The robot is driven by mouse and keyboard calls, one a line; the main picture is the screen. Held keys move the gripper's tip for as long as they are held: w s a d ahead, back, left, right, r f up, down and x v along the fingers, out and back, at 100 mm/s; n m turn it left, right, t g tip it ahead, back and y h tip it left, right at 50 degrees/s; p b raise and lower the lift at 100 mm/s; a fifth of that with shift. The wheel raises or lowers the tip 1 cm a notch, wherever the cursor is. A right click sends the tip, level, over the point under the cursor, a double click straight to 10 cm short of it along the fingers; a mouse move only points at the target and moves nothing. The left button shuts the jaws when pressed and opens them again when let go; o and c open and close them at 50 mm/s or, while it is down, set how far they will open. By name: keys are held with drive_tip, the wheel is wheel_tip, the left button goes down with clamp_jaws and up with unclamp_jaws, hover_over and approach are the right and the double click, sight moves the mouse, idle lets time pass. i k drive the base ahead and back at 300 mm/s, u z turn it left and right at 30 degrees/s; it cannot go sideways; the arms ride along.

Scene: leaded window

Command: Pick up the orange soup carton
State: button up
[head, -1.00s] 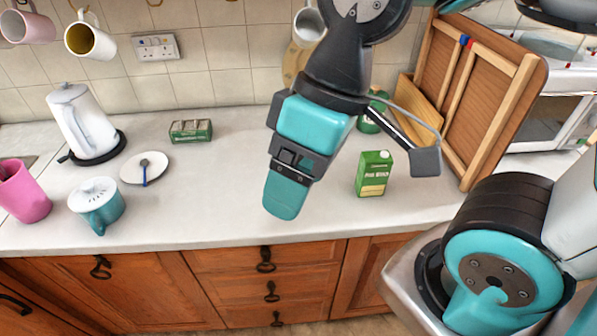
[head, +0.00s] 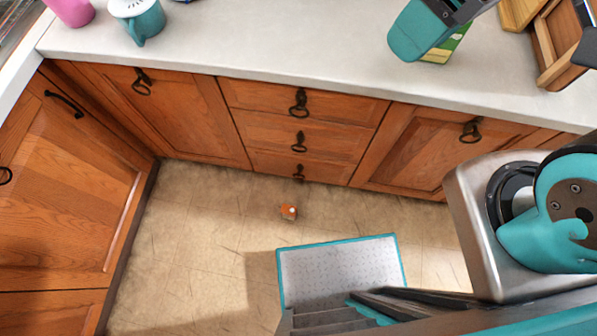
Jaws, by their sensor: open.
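A small orange carton (head: 289,211) with a white spot on it, probably its cap, is on the beige floor in front of the drawers. It is small in the picture, and I cannot read its label. My gripper (head: 428,32) is at the top right, over the worktop and far from the orange carton. It is open, and only its lower part shows. A green carton (head: 456,43) stands on the worktop, mostly hidden behind my gripper.
The pale worktop (head: 240,45) runs above wooden cupboards and drawers (head: 300,105) with dark handles. A teal lidded pot (head: 143,20) and a pink cup (head: 72,10) stand at its left. Bare floor (head: 200,225) surrounds the orange carton.

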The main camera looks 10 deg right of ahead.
sight(289, 211)
drive_tip(key=z, duration=0.15)
drive_tip(key=k, duration=0.95)
drive_tip(key=u, duration=0.6)
